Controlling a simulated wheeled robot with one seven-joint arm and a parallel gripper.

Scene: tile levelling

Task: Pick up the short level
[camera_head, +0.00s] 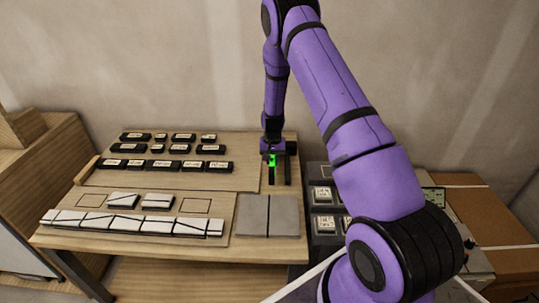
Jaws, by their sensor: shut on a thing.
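My gripper (279,176) is at the back right of the wooden worktable, left of the dark block of trays. It points down and is shut on the short level. Only a small bright green part of the short level (272,160) shows at the jaws. The rest of it is hidden by the dark fingers or too small to make out. I cannot tell whether it touches the tabletop.
Several dark labelled blocks (165,163) stand in rows at the back. A row of white tiles (128,224) lies along the front edge, with two loose tiles behind. Grey slabs (268,215) lie in front of my gripper. A dark tray block (322,208) stands right.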

